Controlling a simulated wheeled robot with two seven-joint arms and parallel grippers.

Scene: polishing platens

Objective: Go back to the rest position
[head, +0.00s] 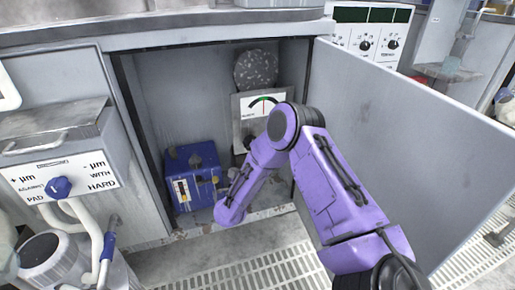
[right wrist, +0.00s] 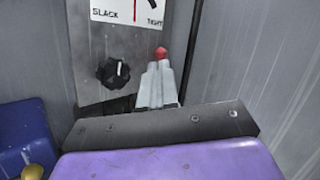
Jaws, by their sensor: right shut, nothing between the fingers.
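My right arm (head: 325,190) reaches into the open cabinet (head: 190,80) in the head view, its forearm bent down toward the cabinet floor. My right gripper is not distinguishable there. In the right wrist view my right gripper (right wrist: 159,72) is shut and empty, its pale fingers pointing at the grey gauge panel (right wrist: 90,55). A small red round thing (right wrist: 160,52) shows just past the fingertips; I cannot tell whether they touch it. A black knob (right wrist: 113,73) sits left of the fingers, below the SLACK/TIGHT dial (right wrist: 125,10). My left gripper is not in view.
A blue box (head: 193,172) stands on the cabinet floor, left of my forearm. A speckled grey disc (head: 256,69) is above the gauge panel. The open grey door (head: 420,140) stands close along my arm's right side. A control box (head: 60,165) is at the left.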

